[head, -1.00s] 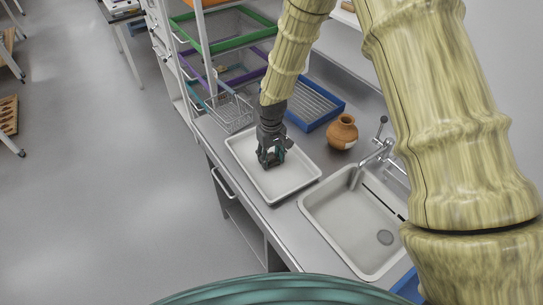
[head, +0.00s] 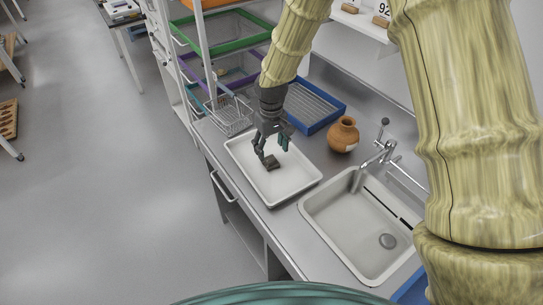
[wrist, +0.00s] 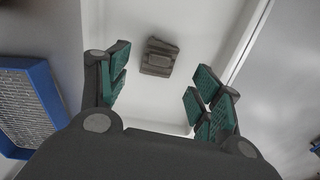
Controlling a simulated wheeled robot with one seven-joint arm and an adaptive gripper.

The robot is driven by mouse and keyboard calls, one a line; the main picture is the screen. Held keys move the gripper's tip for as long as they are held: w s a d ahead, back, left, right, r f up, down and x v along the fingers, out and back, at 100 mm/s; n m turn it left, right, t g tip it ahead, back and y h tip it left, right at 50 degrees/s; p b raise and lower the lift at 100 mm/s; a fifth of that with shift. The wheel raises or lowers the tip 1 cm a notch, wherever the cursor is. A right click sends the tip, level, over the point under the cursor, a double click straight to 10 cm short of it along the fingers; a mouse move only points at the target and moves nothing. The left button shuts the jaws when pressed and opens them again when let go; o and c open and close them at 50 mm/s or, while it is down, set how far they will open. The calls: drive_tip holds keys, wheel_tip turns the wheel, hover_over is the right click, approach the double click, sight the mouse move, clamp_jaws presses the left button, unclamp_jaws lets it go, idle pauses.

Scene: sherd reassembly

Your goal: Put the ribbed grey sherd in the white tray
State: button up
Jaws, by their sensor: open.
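The ribbed grey sherd (head: 271,162) lies on the floor of the white tray (head: 297,190). In the wrist view the sherd (wrist: 159,57) is a small dark piece with ridges, beyond and between the spread fingertips. My gripper (head: 272,147) is open above the tray, apart from the sherd. Its green-padded fingers also show in the wrist view (wrist: 160,88), with nothing between them. The tray's pale floor and wall (wrist: 240,45) surround the sherd there.
A sink (head: 345,235) with a tap (head: 380,150) lies right of the tray. A clay pot (head: 343,134), a blue-rimmed tray (head: 318,105) and a wire basket (head: 229,115) stand behind it. Shelves with coloured bins (head: 228,45) rise at the back.

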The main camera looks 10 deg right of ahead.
sight(271, 160)
wheel_tip(271, 160, up, 6)
drive_tip(key=b, duration=0.1)
drive_tip(key=shift+r+b, duration=0.2)
drive_tip(key=shift+b, duration=0.1)
drive_tip(key=shift+r, duration=0.1)
